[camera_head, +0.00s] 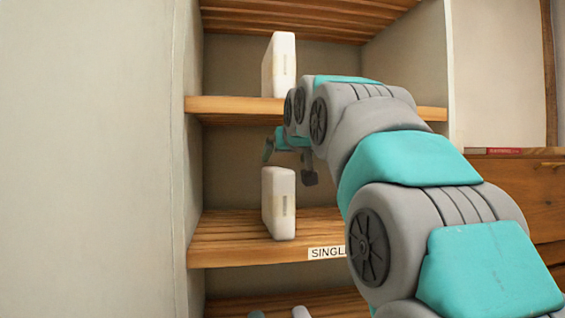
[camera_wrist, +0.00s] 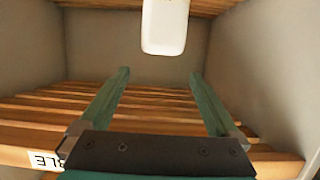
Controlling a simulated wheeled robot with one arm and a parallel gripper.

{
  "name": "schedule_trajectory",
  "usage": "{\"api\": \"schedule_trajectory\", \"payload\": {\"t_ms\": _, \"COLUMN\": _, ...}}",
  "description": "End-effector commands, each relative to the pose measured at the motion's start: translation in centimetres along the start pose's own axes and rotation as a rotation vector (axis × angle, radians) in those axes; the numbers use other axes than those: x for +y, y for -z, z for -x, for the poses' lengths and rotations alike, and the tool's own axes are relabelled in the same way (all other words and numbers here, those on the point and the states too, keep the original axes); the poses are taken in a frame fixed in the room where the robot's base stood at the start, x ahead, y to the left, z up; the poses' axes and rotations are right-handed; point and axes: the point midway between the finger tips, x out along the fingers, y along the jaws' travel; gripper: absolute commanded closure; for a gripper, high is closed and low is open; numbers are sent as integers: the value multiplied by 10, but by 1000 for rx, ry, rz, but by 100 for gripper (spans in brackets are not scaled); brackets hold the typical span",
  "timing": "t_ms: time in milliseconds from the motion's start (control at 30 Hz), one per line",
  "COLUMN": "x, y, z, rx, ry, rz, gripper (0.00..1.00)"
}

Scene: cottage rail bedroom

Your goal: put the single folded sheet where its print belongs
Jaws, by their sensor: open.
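One white folded sheet (camera_head: 279,203) stands upright on the middle shelf, with a small printed strip too small to read. A similar white sheet (camera_head: 280,65) stands on the upper shelf. A white sheet (camera_wrist: 164,27) shows beyond and above the fingertips, cut off at the top. I cannot tell which sheet it is or what supports it.
The middle shelf (camera_head: 225,250) carries a label (camera_head: 327,252) reading "SINGL", its end hidden by my arm. In the wrist view a label (camera_wrist: 45,160) ends in what looks like "BLE". Side walls close in the shelves. Pale items (camera_head: 300,312) show at the bottom edge.

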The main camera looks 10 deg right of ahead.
Motion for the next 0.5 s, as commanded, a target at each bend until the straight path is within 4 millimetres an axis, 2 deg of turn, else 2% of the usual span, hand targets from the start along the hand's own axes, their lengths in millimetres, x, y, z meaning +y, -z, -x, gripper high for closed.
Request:
{"api": "schedule_trajectory", "payload": {"t_ms": 33, "x": 0, "y": 1, "z": 8, "rx": 2, "ry": 0, "rz": 0, "gripper": 3}}
{"api": "schedule_trajectory", "payload": {"t_ms": 167, "x": 0, "y": 0, "z": 17, "rx": 0, "ry": 0, "rz": 0, "gripper": 3}}
{"api": "schedule_trajectory", "payload": {"t_ms": 400, "x": 0, "y": 0, "z": 18, "rx": -1, "ry": 0, "rz": 0, "gripper": 3}}
{"api": "schedule_trajectory", "payload": {"t_ms": 500, "x": 0, "y": -9, "z": 17, "rx": -21, "ry": 0, "rz": 0, "gripper": 3}}
